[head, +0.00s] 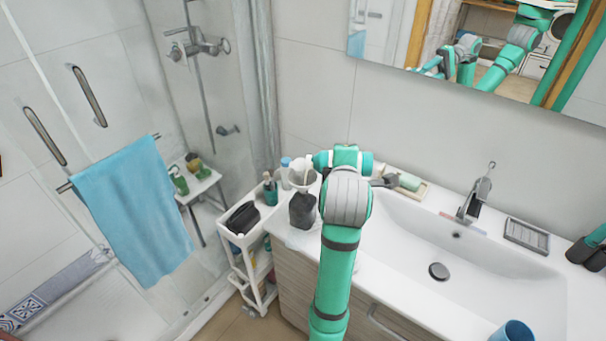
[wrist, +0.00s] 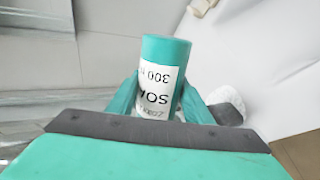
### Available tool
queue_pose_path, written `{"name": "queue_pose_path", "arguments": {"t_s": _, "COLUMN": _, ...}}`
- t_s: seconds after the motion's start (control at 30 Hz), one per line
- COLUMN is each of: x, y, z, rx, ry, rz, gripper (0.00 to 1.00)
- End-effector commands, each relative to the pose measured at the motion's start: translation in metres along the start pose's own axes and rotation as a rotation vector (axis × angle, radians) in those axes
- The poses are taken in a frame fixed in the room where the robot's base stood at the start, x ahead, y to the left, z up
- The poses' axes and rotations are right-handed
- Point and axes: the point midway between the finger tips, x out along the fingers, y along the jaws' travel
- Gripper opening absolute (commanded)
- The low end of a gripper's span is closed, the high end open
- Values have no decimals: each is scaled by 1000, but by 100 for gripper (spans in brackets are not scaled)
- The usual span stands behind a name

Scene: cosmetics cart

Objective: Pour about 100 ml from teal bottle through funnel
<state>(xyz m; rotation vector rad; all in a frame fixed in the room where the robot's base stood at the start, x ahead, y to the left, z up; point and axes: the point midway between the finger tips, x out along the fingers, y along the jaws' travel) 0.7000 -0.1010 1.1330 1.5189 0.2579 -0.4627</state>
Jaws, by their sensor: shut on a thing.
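The teal bottle (wrist: 166,50) is in the wrist view, with a white label that reads "SO" and "300" upside down. My gripper (wrist: 160,92) is shut on it, one teal finger on each side. In the head view my forearm and wrist cover the gripper, and I cannot make out the bottle there. A white cup-shaped thing (head: 301,172), perhaps the funnel, stands just left of my wrist in the head view. A rounded white thing (wrist: 228,100) shows right of the bottle in the wrist view; I cannot tell what it is.
A dark pouch (head: 303,211) stands at the counter's left end. A blue-capped bottle (head: 286,172) is close by. The basin (head: 480,262) lies right, under a tap (head: 475,200).

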Motion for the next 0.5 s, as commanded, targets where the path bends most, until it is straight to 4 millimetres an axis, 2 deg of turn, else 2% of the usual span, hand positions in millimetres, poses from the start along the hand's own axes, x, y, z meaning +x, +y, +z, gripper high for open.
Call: {"name": "queue_pose_path", "arguments": {"t_s": 0.5, "x": -3, "y": 6, "z": -1, "rx": -56, "ry": -28, "rz": 2, "gripper": 14}}
